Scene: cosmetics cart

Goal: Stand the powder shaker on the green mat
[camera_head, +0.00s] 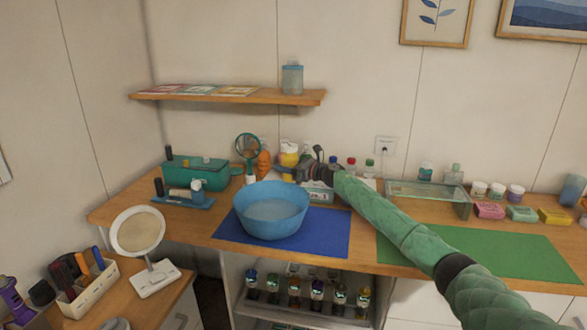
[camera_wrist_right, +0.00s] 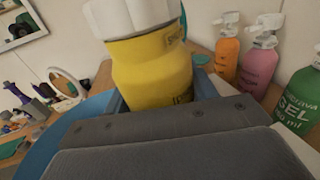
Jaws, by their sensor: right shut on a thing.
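The powder shaker is a yellow bottle with a white ribbed cap; it shows in the head view (camera_head: 288,158), cap up, behind the blue bowl. It fills the upper middle of the right wrist view (camera_wrist_right: 152,68). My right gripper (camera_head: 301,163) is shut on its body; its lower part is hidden. I cannot tell whether the shaker's base touches the table. The green mat (camera_head: 500,255) lies flat and bare on the right part of the table, partly behind my right arm. My left gripper is not in view.
The blue bowl (camera_head: 270,211) stands on a blue mat (camera_head: 325,232), just in front of the shaker. Orange (camera_wrist_right: 227,60), pink (camera_wrist_right: 258,65) and green (camera_wrist_right: 298,105) pump bottles stand beside the shaker. A glass tray (camera_head: 428,192) stands behind the green mat. A shelf (camera_head: 300,97) hangs above.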

